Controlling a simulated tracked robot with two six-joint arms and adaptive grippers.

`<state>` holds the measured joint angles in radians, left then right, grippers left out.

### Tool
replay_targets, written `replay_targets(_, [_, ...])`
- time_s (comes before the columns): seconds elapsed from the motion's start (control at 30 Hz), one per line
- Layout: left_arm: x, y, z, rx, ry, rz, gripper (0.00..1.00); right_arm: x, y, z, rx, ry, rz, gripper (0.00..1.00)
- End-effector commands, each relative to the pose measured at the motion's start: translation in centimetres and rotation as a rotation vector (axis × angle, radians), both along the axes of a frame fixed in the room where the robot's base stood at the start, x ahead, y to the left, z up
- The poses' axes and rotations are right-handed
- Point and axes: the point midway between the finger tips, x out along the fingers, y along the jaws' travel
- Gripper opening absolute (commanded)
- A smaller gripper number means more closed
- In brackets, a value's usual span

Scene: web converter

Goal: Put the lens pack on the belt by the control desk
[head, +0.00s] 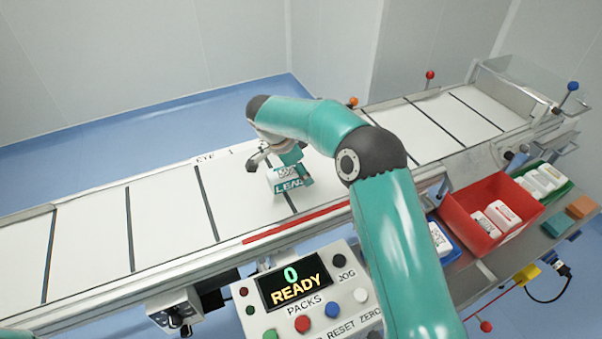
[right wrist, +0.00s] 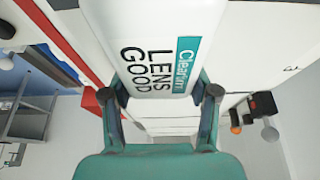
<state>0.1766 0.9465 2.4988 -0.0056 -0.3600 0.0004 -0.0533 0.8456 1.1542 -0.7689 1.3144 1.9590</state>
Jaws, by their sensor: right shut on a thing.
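The lens pack (head: 291,186) is a small white and teal pack over the white belt (head: 160,215), behind the control desk (head: 300,310). Its label shows in the right wrist view (right wrist: 158,65) and reads LENS GOOD. My right gripper (head: 283,166) is shut on the pack, with one finger on each side of it in the right wrist view (right wrist: 162,97). Whether the pack touches the belt or hangs just above it, I cannot tell. The desk display reads 0 READY. My left gripper is not in view.
A red strip (head: 296,222) runs along the belt's near edge behind the desk. A red bin (head: 462,205) with white packs, a green tray (head: 567,186) and a blue tray (head: 449,252) stand at the right. The belt left of the pack is clear.

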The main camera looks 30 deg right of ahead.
Motion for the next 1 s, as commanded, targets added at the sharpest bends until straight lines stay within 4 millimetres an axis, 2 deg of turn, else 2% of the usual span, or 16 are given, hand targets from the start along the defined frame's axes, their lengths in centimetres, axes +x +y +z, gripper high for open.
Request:
replay_targets(0.13, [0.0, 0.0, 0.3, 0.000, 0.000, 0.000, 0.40, 0.0, 0.0, -1.4, 0.000, -0.001, 0.001, 0.20])
replay_targets(0.47, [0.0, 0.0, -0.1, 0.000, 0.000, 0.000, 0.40, 0.0, 0.0, -1.8, 0.000, -0.001, 0.002, 0.20])
replay_targets(0.5, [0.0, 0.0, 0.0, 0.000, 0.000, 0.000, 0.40, 0.0, 0.0, -1.7, 0.000, -0.001, 0.002, 0.63])
replay_targets(0.63, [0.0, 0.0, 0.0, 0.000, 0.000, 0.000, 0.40, 0.0, 0.1, -1.7, 0.000, -0.001, 0.001, 0.85])
replay_targets(1.0, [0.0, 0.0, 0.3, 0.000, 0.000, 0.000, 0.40, 0.0, 0.1, -1.5, 0.000, 0.000, 0.002, 0.85])
